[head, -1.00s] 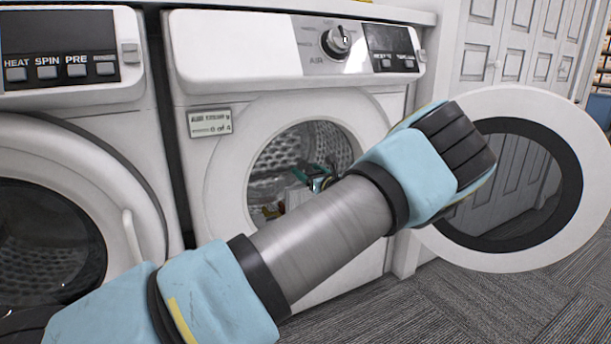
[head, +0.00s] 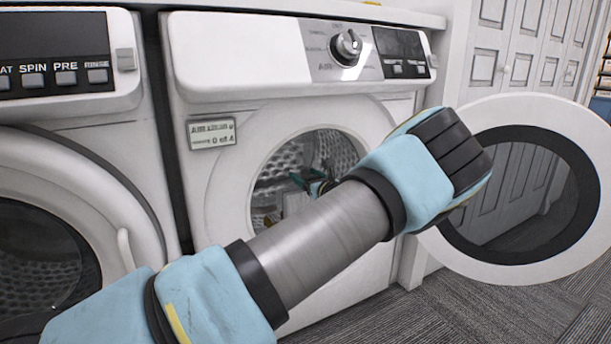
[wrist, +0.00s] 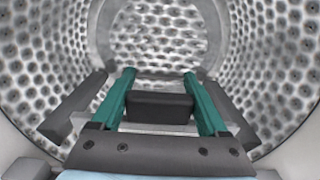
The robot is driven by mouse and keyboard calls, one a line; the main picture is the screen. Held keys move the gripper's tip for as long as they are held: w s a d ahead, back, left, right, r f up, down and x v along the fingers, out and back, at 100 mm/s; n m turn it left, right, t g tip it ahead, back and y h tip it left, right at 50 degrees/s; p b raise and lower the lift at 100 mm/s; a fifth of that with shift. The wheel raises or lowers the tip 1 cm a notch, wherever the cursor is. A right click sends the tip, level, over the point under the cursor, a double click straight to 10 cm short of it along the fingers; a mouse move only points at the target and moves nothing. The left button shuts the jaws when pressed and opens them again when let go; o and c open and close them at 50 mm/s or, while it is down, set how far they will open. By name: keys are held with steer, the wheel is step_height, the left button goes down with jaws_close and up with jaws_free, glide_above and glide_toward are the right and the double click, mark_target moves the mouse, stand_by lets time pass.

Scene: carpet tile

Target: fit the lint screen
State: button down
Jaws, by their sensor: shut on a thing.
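My gripper (wrist: 160,95) has teal fingers, one on each side of a dark block. I take this block to be the grip of the lint screen (wrist: 160,107). A pale flat part shows just around and behind the block. The fingers point into the perforated metal drum (wrist: 155,35) of the dryer. In the head view my gripper (head: 312,183) is small, at the round opening of the dryer (head: 222,150), partly behind my own forearm. I cannot make out the screen or its slot clearly there.
The dryer's round door (head: 585,130) stands open to the right. A washer (head: 150,190) with a shut door is close on the left. White panelled cabinet doors (head: 520,60) are behind the open door. Grey carpet tile (head: 450,318) is clear at the lower right.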

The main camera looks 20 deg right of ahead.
step_height(320, 180, down, 6)
steer(key=shift+r+b, duration=0.15)
steer(key=shift+b, duration=0.95)
steer(key=shift+p, duration=1.1)
stand_by(0.9)
